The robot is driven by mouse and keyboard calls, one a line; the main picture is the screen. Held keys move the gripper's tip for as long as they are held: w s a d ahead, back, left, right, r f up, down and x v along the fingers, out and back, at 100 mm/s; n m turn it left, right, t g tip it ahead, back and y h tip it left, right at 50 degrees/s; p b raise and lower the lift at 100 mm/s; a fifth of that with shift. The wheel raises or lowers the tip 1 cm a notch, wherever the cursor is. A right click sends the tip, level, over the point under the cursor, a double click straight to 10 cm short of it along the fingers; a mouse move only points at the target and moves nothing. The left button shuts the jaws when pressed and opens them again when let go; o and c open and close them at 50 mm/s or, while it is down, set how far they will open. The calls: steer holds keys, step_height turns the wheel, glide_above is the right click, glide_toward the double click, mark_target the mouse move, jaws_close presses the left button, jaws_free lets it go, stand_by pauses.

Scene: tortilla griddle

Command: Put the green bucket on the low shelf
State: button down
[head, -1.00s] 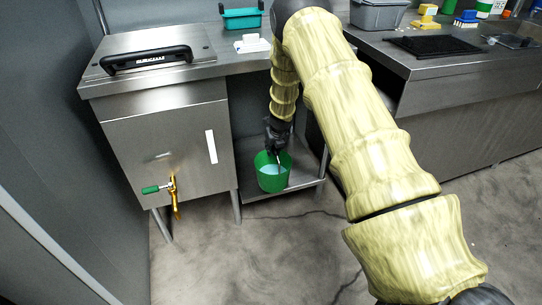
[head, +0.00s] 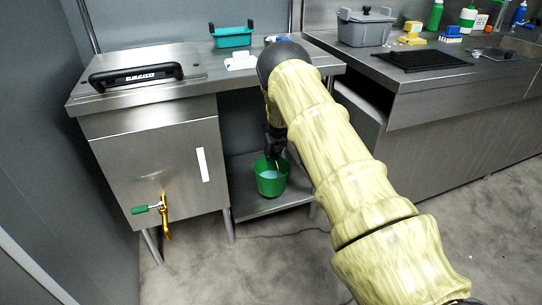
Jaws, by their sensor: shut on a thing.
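The green bucket (head: 271,186) shows in the head view at the low shelf (head: 246,209) under the counter, with something pale blue inside it. It looks upright. I cannot tell for sure whether its base touches the shelf or hangs just above it. My gripper (head: 274,154) reaches down at the top of the bucket and is shut on it, near its handle. The fingertips are small and dark, so the exact grip is hard to see. My arm hides part of the shelf's right side.
A steel cabinet with a green-handled tap (head: 150,209) stands left of the shelf. A shelf leg (head: 229,226) stands at the front. On the counter (head: 330,60) are a teal container (head: 232,37) and white cloths (head: 241,61). A grey bin (head: 364,27) stands further right. The floor in front is clear.

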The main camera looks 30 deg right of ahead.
step_height(320, 180, down, 3)
steer(key=shift+r+b, duration=0.1)
steer(key=shift+b, duration=0.2)
steer(key=c, duration=1.2)
jaws_free()
